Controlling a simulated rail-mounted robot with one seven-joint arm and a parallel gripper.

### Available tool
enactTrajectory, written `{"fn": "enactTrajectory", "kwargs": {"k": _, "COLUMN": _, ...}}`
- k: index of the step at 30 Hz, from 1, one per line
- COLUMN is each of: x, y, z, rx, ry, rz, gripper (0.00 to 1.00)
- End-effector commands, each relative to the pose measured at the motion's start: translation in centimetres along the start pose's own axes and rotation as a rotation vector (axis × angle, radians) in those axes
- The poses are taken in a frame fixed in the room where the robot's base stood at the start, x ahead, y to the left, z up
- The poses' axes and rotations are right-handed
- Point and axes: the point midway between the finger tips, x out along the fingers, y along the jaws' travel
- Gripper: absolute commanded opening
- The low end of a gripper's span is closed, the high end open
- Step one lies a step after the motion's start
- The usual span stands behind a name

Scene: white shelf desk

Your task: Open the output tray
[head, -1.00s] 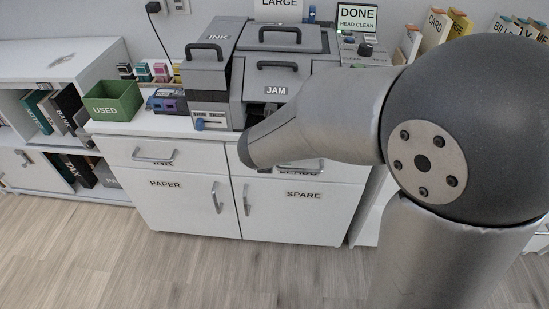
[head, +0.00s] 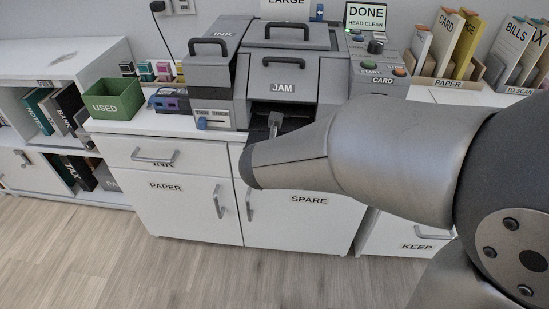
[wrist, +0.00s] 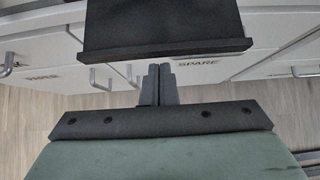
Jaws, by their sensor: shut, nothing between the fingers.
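The printer (head: 283,75) stands on the white cabinet, with a JAM-labelled front panel above a dark opening. The output tray shows as a dark flat slab (wrist: 165,25) with a raised front lip at the top of the wrist view. In the head view only a dark part of it (head: 296,124) shows in the opening, mostly hidden behind my arm. My gripper (wrist: 158,68) is shut and empty, its two fingers together just at the tray's front lip. I cannot tell whether they touch it. In the head view my arm hides most of the gripper.
The ink unit (head: 210,75) stands left of the printer, and a button panel (head: 377,70) stands right. A green USED bin (head: 113,100) is farther left. Below are cabinet doors with handles (head: 249,203). The floor in front is clear.

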Motion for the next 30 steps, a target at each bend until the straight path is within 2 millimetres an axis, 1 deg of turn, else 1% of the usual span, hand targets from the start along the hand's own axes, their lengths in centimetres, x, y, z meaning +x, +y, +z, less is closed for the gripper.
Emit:
{"fn": "enactTrajectory", "kwargs": {"k": 1, "x": -1.6, "y": 0.0, "z": 0.4, "rx": -0.001, "ry": -0.002, "rz": 0.001, "gripper": 0.00}}
{"fn": "enactTrajectory", "kwargs": {"k": 9, "x": -7.8, "y": -0.1, "z": -0.4, "rx": 0.001, "ry": -0.003, "rz": 0.001, "gripper": 0.00}}
{"fn": "enactTrajectory", "kwargs": {"k": 12, "x": -9.6, "y": 0.0, "z": -0.8, "rx": 0.001, "ry": -0.002, "rz": 0.002, "gripper": 0.00}}
{"fn": "enactTrajectory", "kwargs": {"k": 15, "x": -10.8, "y": 0.0, "z": -1.1, "rx": 0.001, "ry": -0.001, "rz": 0.000, "gripper": 0.00}}
{"fn": "enactTrajectory", "kwargs": {"k": 18, "x": -11.6, "y": -0.1, "z": -1.2, "rx": 0.004, "ry": -0.001, "rz": 0.000, "gripper": 0.00}}
{"fn": "enactTrajectory", "kwargs": {"k": 20, "x": -12.0, "y": -0.5, "z": -1.0, "rx": 0.035, "ry": 0.004, "rz": -0.012, "gripper": 0.00}}
{"fn": "enactTrajectory", "kwargs": {"k": 23, "x": -13.3, "y": -3.0, "z": 0.6, "rx": 0.228, "ry": 0.032, "rz": -0.077, "gripper": 0.00}}
{"fn": "enactTrajectory", "kwargs": {"k": 25, "x": -14.9, "y": -6.0, "z": 2.1, "rx": 0.490, "ry": 0.062, "rz": -0.166, "gripper": 0.00}}
{"fn": "enactTrajectory", "kwargs": {"k": 26, "x": -15.7, "y": -7.6, "z": 2.7, "rx": 0.632, "ry": 0.077, "rz": -0.214, "gripper": 0.00}}
{"fn": "enactTrajectory", "kwargs": {"k": 27, "x": -17.1, "y": -9.7, "z": 3.4, "rx": 0.837, "ry": 0.091, "rz": -0.285, "gripper": 0.00}}
{"fn": "enactTrajectory", "kwargs": {"k": 29, "x": -19.3, "y": -12.7, "z": 4.2, "rx": 1.170, "ry": 0.108, "rz": -0.404, "gripper": 0.00}}
{"fn": "enactTrajectory", "kwargs": {"k": 30, "x": -20.9, "y": -14.3, "z": 4.5, "rx": 1.392, "ry": 0.114, "rz": -0.485, "gripper": 0.00}}
